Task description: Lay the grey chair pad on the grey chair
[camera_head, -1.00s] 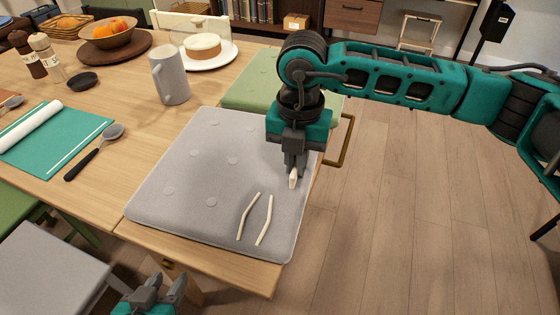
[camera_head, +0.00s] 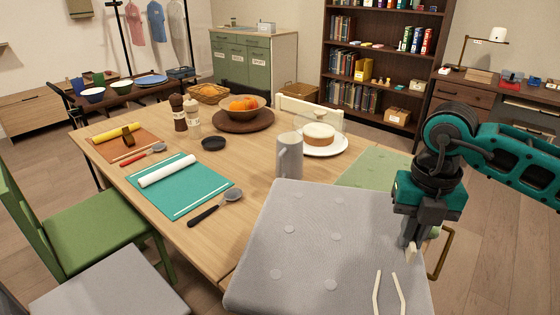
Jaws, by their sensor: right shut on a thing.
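The grey chair pad (camera_head: 310,240) lies at the near corner of the table. It is square, with several round tufts and two pale ties (camera_head: 388,290) at its near right part. My right gripper (camera_head: 410,252) points down at the pad's right edge and is shut on it. A small pale piece shows at its fingertips; I cannot tell whether it is a tie. The grey chair (camera_head: 110,288) shows only its flat grey seat, at the bottom left beside the table. My left gripper is out of view.
A spoon (camera_head: 217,207), a teal mat (camera_head: 182,185) with a white roll, a cake plate (camera_head: 320,143) and a fruit bowl (camera_head: 242,106) are on the table. A green chair (camera_head: 95,222) stands beyond the grey seat.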

